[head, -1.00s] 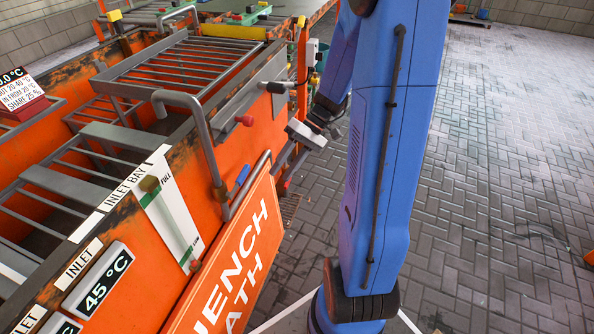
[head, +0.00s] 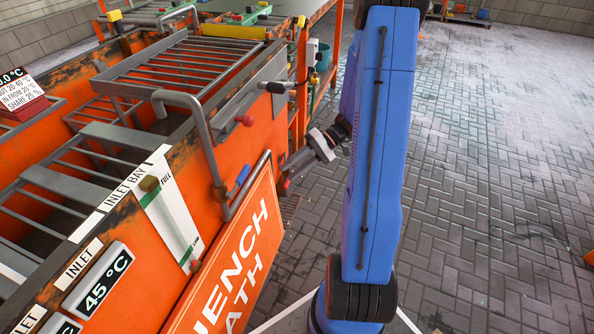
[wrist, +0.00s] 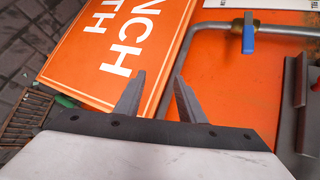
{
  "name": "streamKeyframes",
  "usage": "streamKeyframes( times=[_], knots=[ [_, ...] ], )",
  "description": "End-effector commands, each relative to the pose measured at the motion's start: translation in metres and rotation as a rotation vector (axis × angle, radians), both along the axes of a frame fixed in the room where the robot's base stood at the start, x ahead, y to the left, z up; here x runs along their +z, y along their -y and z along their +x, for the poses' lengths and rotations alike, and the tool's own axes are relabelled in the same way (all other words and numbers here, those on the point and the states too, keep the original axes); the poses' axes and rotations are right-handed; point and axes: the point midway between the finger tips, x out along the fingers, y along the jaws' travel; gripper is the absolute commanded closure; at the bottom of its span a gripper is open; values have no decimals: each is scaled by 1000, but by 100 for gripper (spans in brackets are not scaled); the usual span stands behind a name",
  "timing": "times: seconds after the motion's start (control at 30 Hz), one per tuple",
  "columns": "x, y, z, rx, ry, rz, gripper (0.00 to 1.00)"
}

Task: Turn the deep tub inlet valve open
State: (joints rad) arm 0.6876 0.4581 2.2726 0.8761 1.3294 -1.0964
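A blue valve lever (head: 243,174) sits on a grey pipe (head: 262,168) on the orange tub's side, beside the "QUENCH BATH" sign. In the wrist view the same blue lever (wrist: 248,33) stands across its pipe at the upper right; no label for it is readable. My gripper (wrist: 159,75) is open and empty, its two grey fingers apart. The lever is beyond and to the right of the fingertips in that view, not between them. In the head view my gripper's grey body (head: 321,146) is right of the lever; its fingers are hard to make out.
The orange "QUENCH BATH" sign (head: 238,258) juts out below the pipe. A bent grey pipe (head: 205,140), red knob (head: 246,120) and black-ended handle (head: 277,87) are along the tub's side. A floor grate (wrist: 24,116) is at left. Paved floor (head: 480,200) is open at right.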

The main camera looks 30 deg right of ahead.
Motion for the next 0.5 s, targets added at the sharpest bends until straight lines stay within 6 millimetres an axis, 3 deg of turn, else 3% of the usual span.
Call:
streamKeyframes(
  times=[0.5],
  knots=[
    [-29,26,11,-78,38,89,64]
  ],
)
